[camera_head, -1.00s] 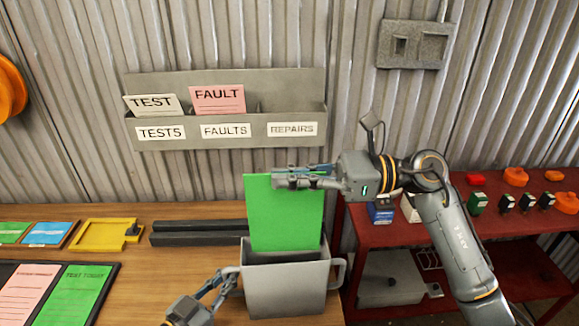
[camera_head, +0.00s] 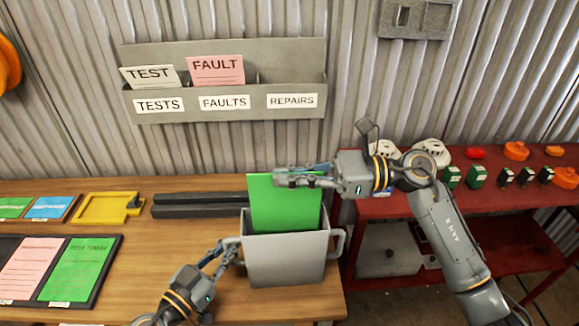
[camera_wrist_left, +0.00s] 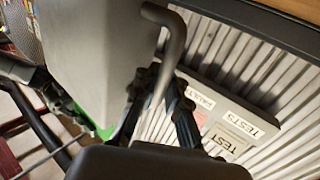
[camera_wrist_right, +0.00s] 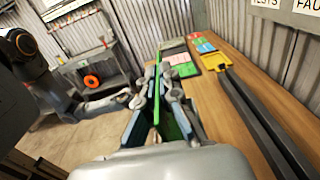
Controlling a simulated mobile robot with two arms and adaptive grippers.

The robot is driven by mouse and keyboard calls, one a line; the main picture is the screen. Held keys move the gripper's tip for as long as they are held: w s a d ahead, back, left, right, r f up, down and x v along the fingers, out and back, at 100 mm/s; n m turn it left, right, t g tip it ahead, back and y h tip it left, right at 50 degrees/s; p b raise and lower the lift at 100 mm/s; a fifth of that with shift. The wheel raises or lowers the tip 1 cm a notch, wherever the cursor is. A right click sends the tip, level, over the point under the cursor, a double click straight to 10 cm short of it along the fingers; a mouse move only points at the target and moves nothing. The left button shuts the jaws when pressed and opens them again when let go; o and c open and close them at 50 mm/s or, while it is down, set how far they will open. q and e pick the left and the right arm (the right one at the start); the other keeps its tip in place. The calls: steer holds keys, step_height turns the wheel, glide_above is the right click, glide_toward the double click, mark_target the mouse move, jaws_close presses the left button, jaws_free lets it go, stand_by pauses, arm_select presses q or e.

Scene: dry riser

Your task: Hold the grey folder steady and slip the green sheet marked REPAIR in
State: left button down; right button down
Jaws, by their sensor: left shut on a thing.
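The grey folder (camera_head: 286,262) is a box-like, open-topped holder with a handle on each side, standing on the wooden bench. My left gripper (camera_head: 230,249) is shut on its left handle; the left wrist view shows the handle (camera_wrist_left: 174,42) between the fingers. The green sheet (camera_head: 284,205) stands upright, its lower part inside the folder, hidden by the front wall. My right gripper (camera_head: 290,178) is shut on the sheet near its top edge, above the folder; the right wrist view shows the sheet's edge (camera_wrist_right: 157,85) between the fingers. I see no REPAIR marking on the sheet.
A wall rack (camera_head: 225,105) holds TEST and FAULT cards; its REPAIRS pocket shows no card. Dark bars (camera_head: 200,205) and a yellow frame (camera_head: 100,208) lie left of the folder. A black tray (camera_head: 22,301) holds pink and green sheets. A red shelf (camera_head: 480,205) stands right.

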steer(key=shift+f, duration=1.55)
steer(key=c, duration=1.4)
jaws_free()
steer(key=shift+c, duration=0.2)
glide_toward(290, 190)
steer(key=shift+w+d, duration=0.15)
steer(key=shift+d, duration=0.8)
